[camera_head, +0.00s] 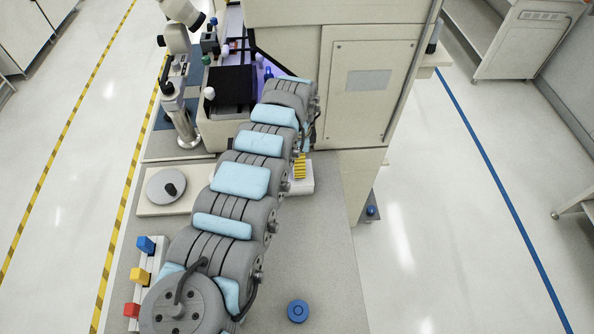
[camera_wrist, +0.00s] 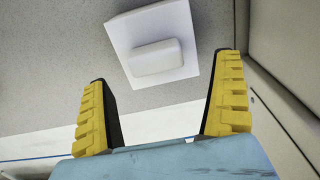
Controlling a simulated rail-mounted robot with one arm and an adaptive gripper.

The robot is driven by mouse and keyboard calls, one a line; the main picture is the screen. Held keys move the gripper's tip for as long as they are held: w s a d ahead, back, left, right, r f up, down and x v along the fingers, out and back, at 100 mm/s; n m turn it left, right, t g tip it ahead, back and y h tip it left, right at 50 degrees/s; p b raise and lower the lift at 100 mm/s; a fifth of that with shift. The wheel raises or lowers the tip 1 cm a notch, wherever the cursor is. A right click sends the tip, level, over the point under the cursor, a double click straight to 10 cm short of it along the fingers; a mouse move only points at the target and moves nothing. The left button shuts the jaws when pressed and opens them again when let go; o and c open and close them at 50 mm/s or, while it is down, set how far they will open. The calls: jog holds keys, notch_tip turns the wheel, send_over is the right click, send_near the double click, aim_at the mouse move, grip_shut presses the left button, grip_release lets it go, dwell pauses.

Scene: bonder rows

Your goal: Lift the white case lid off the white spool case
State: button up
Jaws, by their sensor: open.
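The white spool case (camera_head: 302,187) stands on the grey bench, partly hidden by my arm in the head view. In the wrist view the white case lid (camera_wrist: 156,57) shows as a raised, rounded block over a wider white square. I cannot tell where lid and case meet. My gripper (camera_wrist: 163,70) is open, with its two yellow fingers spread wide and nothing between their pads. The lid lies ahead of the fingertips, between their lines and a little left of centre. In the head view only some yellow of my gripper (camera_head: 299,167) shows, right by the case.
A beige machine cabinet (camera_head: 369,85) rises just behind and right of the case. A grey disc with a black knob (camera_head: 172,187), a rack with coloured blocks (camera_head: 140,276) and a blue ring (camera_head: 298,311) are on the bench. A microscope (camera_head: 178,85) stands at the back left.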

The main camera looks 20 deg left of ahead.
jog(key=f, duration=0.4)
jog(key=shift+s+f, duration=0.2)
jog(key=shift+s, duration=0.05)
jog(key=shift+a, duration=0.1)
jog(key=shift+c, duration=0.2)
jog(key=c, duration=1.3)
jog(key=shift+r, duration=0.15)
